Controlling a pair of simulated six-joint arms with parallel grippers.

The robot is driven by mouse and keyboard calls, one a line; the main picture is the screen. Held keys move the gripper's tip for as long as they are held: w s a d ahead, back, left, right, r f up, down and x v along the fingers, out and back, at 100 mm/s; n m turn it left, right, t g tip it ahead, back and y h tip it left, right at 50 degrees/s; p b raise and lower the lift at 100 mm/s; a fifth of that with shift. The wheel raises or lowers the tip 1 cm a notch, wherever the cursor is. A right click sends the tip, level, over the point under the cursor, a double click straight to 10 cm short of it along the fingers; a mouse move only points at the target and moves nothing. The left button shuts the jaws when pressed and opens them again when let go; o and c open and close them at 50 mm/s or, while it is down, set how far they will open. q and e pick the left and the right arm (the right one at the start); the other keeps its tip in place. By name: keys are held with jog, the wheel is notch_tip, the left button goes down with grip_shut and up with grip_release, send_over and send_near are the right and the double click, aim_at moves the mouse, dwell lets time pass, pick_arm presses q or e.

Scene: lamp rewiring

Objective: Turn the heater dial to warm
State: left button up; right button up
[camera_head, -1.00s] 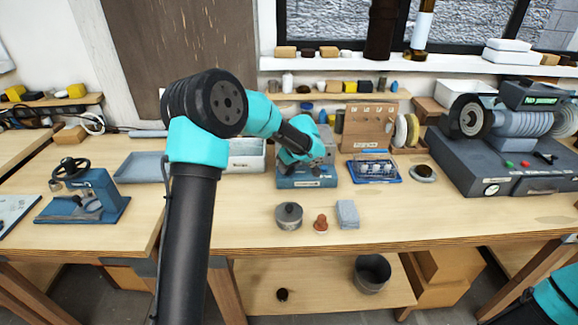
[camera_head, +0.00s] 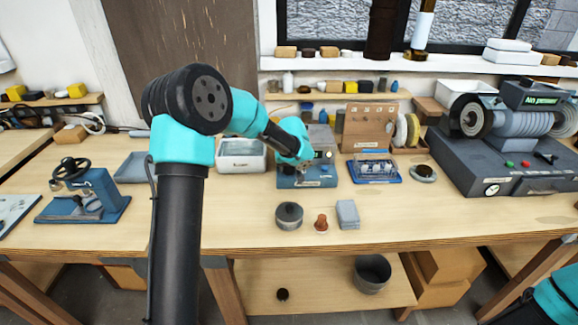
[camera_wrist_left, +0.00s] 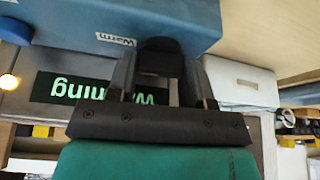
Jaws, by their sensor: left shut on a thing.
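The heater (camera_head: 322,180) is a blue-based box with a grey upper part, standing at the back middle of the bench. In the left wrist view its blue face (camera_wrist_left: 60,20) carries a white label reading "Warm". A dark display there shows green upside-down letters that read as "Warming", partly hidden by my gripper. A yellow lamp (camera_wrist_left: 8,82) glows beside it. My left gripper (camera_head: 305,164) is at the heater's front. In the left wrist view its fingers are shut on the black dial (camera_wrist_left: 160,46), one on each side. My right gripper is out of view.
A grey pot (camera_head: 289,216), a small brown-red piece (camera_head: 321,222) and a grey block (camera_head: 347,214) stand in front of the heater. A white bin (camera_head: 241,158) is to its left, a blue tray (camera_head: 375,170) to its right. The front bench is otherwise clear.

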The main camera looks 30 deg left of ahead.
pick_arm(q)
jog(key=shift+m+h, duration=0.3)
jog(key=shift+m, duration=0.3)
jog(key=o, duration=0.6)
jog(key=shift+o, duration=0.2)
jog(key=v, duration=1.7)
jog(key=shift+s+r, duration=0.2)
jog(key=shift+f, duration=0.15)
jog(key=x, duration=1.6)
jog(key=shift+w, duration=0.15)
